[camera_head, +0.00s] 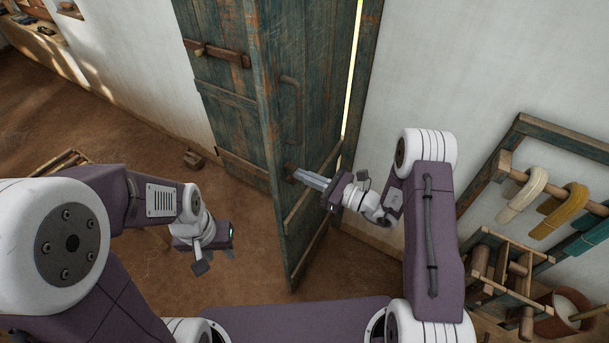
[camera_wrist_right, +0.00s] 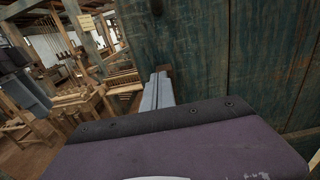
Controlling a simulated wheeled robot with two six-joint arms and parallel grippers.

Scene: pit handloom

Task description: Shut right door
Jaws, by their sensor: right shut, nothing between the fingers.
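The left door leaf (camera_head: 222,85) with a wooden bolt (camera_head: 215,53) stands behind. A rack with yarn hanks (camera_head: 560,210) and a bucket (camera_head: 562,312) stand at the right. Loom timbers (camera_wrist_right: 85,100) show in the wrist view.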

